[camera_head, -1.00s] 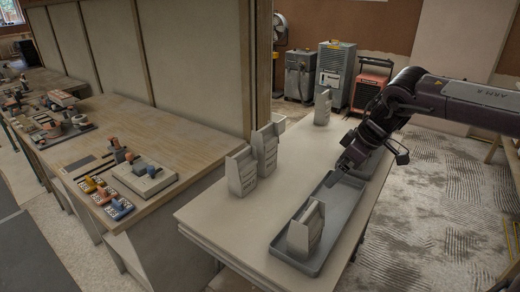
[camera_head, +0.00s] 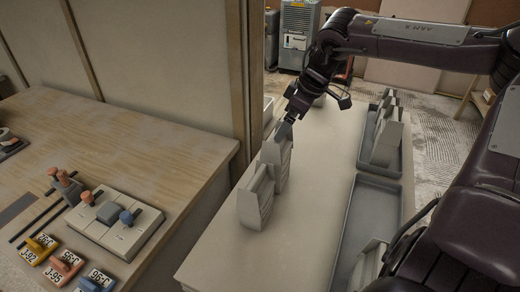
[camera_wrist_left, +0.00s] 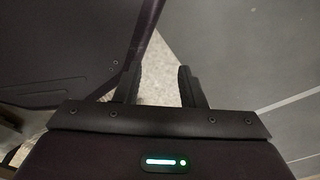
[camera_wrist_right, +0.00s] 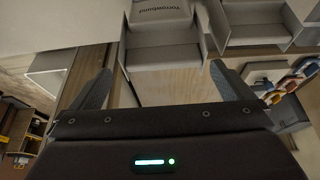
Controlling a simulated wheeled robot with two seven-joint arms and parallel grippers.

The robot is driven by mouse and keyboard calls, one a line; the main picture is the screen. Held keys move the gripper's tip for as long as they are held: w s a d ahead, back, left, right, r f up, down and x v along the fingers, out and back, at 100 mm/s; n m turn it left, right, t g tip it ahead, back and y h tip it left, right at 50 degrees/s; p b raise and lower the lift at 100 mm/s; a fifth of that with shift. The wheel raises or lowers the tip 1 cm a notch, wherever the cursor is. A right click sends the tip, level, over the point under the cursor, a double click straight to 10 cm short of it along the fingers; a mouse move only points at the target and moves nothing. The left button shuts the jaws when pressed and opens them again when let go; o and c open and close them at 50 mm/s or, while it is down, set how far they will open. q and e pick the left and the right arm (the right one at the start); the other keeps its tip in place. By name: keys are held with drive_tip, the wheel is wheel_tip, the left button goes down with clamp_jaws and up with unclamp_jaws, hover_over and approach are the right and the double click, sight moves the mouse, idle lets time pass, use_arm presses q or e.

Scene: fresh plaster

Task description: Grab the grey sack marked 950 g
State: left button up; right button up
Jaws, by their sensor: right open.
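Two grey sacks stand upright at the left edge of the pale table, a nearer one (camera_head: 255,204) and a farther one (camera_head: 278,160). My right gripper (camera_head: 287,128) points down at the top of the farther sack. In the right wrist view its jaws (camera_wrist_right: 160,90) are open, with a printed sack (camera_wrist_right: 160,50) ahead between the fingertips, and another sack (camera_wrist_right: 255,25) to the right. I cannot read a 950 g mark on any sack. My left gripper (camera_wrist_left: 160,85) is open and empty above the floor, outside the head view.
A grey tray (camera_head: 364,205) on the table's right side holds a sack (camera_head: 369,266), partly behind my arm. A farther tray (camera_head: 367,150) holds several sacks (camera_head: 388,130). A wooden bench (camera_head: 110,140) with tools stands left. The table's middle (camera_head: 310,200) is clear.

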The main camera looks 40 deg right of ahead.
sight(277, 160)
drive_tip(key=x, duration=0.2)
drive_tip(key=shift+a+f, duration=0.15)
drive_tip(key=shift+f, duration=0.15)
drive_tip(key=p+x, duration=0.1)
drive_tip(key=x, duration=0.4)
drive_tip(key=shift+r, duration=0.1)
drive_tip(key=c, duration=1.4)
use_arm(q)
drive_tip(key=s, duration=0.1)
drive_tip(key=s+r, duration=0.1)
drive_tip(key=s, duration=0.1)
use_arm(e)
drive_tip(key=shift+w+r, duration=0.15)
drive_tip(key=shift+c, duration=0.5)
